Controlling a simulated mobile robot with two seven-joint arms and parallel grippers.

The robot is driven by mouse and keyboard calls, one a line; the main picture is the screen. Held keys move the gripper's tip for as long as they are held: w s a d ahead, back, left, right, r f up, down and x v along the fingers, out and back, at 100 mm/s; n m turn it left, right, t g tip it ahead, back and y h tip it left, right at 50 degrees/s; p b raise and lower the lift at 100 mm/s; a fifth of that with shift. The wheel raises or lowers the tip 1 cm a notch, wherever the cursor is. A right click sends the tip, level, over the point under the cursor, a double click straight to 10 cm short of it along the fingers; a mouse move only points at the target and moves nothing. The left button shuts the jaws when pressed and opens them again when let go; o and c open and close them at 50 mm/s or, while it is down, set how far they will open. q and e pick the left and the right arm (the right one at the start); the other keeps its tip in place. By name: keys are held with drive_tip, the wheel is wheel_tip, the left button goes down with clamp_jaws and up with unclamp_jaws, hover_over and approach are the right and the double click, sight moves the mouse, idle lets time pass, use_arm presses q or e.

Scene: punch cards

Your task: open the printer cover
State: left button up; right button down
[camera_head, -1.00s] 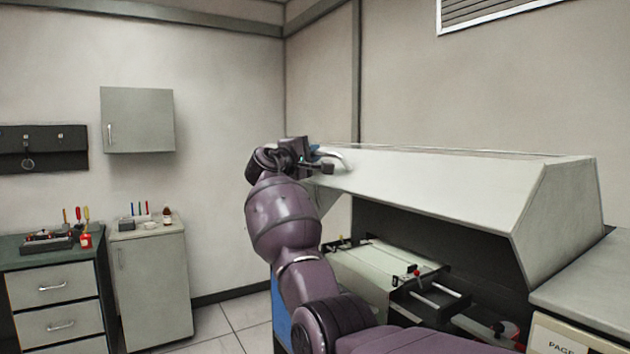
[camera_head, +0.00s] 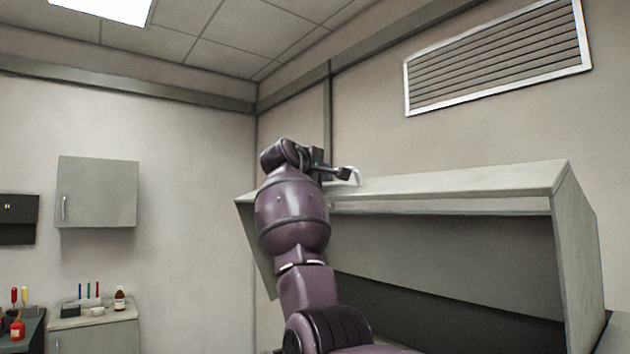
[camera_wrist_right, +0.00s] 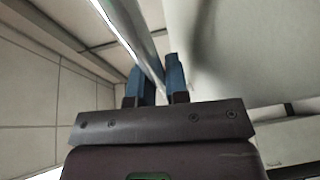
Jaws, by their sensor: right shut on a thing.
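The printer cover (camera_head: 460,187) is a large pale grey hood on the right of the head view. It is raised and tilted up, with its dark hollow underside showing. A curved light handle (camera_head: 352,174) sits at the left end of its front edge. My right gripper (camera_head: 342,174) is at this handle. In the right wrist view the blue fingers of the right gripper (camera_wrist_right: 160,80) are shut on the handle bar (camera_wrist_right: 128,32), one finger on each side. The pale cover surface (camera_wrist_right: 240,60) fills the right of that view. My left gripper is not in view.
A wall cabinet (camera_head: 98,192) hangs at the left. Below it a low cabinet (camera_head: 95,335) carries a bottle and small items. A vent (camera_head: 500,62) is high on the back wall. The air above the cover is free.

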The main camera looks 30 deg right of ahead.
drive_tip(key=shift+f, duration=0.1)
drive_tip(key=c, duration=1.4)
unclamp_jaws()
drive_tip(key=shift+s+a+b, duration=0.25)
drive_tip(key=shift+a+b, duration=0.05)
drive_tip(key=shift+a, duration=0.25)
drive_tip(key=shift+b+v, duration=1.05)
drive_tip(key=shift+v, duration=3.75)
